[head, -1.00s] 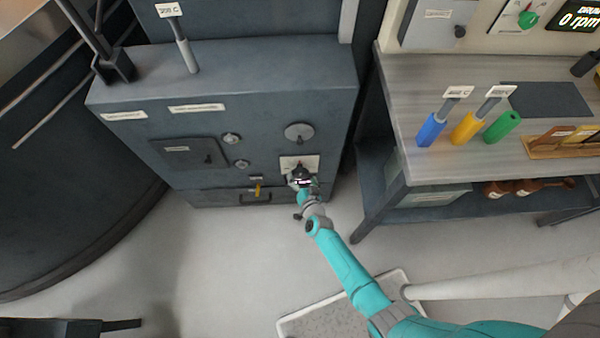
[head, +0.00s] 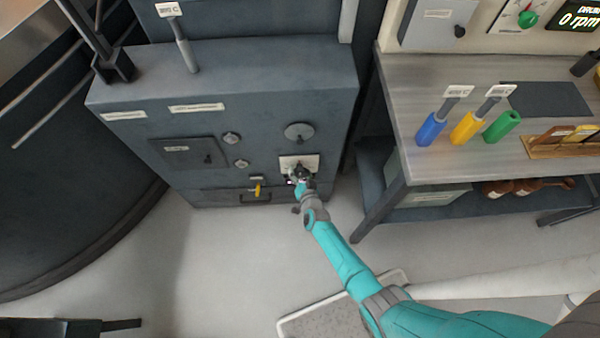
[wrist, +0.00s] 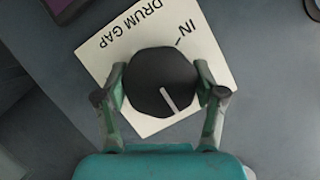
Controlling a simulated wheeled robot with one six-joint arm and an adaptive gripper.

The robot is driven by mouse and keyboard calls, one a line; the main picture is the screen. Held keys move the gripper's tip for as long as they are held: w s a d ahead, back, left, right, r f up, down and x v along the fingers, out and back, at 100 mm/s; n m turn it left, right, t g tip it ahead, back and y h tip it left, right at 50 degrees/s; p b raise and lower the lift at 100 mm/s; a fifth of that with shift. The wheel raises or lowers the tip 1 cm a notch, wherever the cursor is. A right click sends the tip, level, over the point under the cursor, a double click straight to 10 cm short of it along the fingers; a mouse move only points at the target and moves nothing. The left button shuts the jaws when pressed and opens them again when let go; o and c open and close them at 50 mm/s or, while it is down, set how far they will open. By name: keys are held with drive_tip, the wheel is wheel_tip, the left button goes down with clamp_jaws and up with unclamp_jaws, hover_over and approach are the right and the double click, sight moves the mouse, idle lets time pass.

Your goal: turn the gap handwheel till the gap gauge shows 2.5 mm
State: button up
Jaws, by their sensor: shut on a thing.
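The gap handwheel (wrist: 160,80) is a dark, many-sided knob with a white pointer line, on a white plate (wrist: 205,48) marked DRUM GAP and IN. In the wrist view the plate's lettering appears upside down and tilted, and the pointer line runs toward the lower right. My gripper (wrist: 163,90) is shut on the knob, one green finger on its left side and one on its right. In the head view my gripper (head: 299,176) is at the plate low on the grey cabinet's front and mostly hides the knob. No readable gap gauge shows; a dark screen-like corner (wrist: 66,8) is cut off in the wrist view.
The grey cabinet (head: 240,90) also carries a round grey disc (head: 299,132), small knobs (head: 231,138), a hatch and a yellow lever (head: 257,190). A bench (head: 430,75) with coloured-handled tools stands right. The floor before the cabinet is mostly clear.

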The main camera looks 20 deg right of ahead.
drive_tip(key=shift+m, duration=0.3)
drive_tip(key=shift+m+t+y, duration=0.4)
drive_tip(key=shift+m+y, duration=0.2)
drive_tip(key=shift+m, duration=0.4)
drive_tip(key=shift+m+t+y, duration=0.5)
drive_tip(key=shift+m+t, duration=0.1)
drive_tip(key=shift+m, duration=0.9)
drive_tip(key=shift+d, duration=0.1)
drive_tip(key=o, duration=1.1)
drive_tip(key=shift+o, duration=0.2)
drive_tip(key=shift+s, duration=0.1)
drive_tip(key=s+r, duration=0.1)
drive_tip(key=s, duration=1)
drive_tip(key=shift+s+d+r, duration=0.3)
drive_tip(key=shift+s, duration=0.05)
